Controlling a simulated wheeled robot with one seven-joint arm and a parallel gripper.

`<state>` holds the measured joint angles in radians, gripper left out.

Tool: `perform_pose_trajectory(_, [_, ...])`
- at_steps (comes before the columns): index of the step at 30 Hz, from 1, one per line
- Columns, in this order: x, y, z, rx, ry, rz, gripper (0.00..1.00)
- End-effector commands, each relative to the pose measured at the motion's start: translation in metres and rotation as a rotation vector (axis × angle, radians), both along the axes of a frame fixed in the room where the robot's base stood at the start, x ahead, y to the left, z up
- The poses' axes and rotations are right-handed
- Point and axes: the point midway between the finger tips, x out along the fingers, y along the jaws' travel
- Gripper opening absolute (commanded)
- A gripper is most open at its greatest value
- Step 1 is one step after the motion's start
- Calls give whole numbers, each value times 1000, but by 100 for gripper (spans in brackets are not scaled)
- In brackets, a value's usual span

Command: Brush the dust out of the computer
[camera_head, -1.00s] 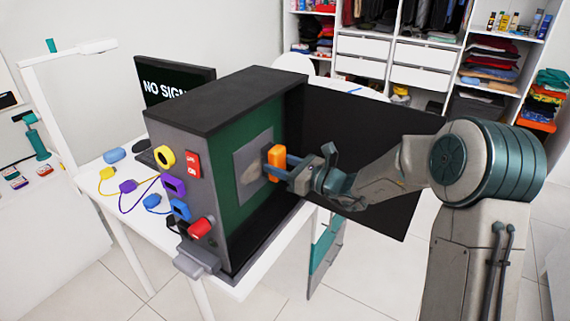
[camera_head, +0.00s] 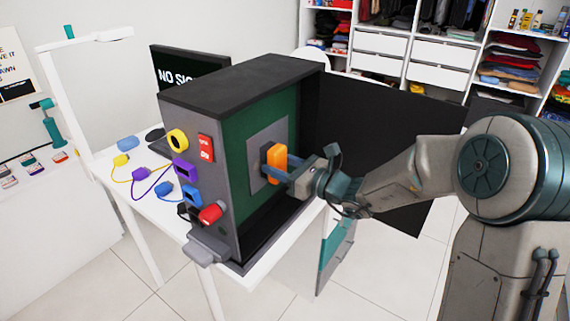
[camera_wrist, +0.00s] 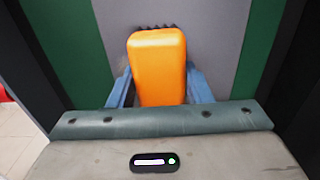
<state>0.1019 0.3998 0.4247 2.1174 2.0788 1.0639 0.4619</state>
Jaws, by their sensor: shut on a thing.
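The computer (camera_head: 222,84) is a dark case on a white table, its side panel swung open. Inside is a green board (camera_head: 240,125) with a grey square plate (camera_head: 258,135); the plate also shows in the wrist view (camera_wrist: 225,35). My gripper (camera_head: 280,168) reaches into the case from the right, shut on an orange brush (camera_head: 277,160). In the wrist view the brush (camera_wrist: 158,65) stands between the blue fingers, its dark bristles at the grey plate. I cannot tell whether they touch it. No dust shows clearly on the visible part of the plate.
The dark open panel (camera_head: 370,150) stands right of the case, behind my arm. Coloured plugs and cables (camera_head: 140,175) lie on the table (camera_head: 140,205) at the left. A monitor (camera_head: 190,68) stands behind the case. Wardrobe shelves (camera_head: 440,55) are at the back.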

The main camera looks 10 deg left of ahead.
Motion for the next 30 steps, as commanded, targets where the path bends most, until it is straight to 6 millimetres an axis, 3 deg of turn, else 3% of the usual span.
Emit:
perform_pose_trajectory(21, [-44, 19, -1, 1, 0, 0, 16])
perform_pose_trajectory(30, [-47, 22, 6, 1, 0, 0, 16])
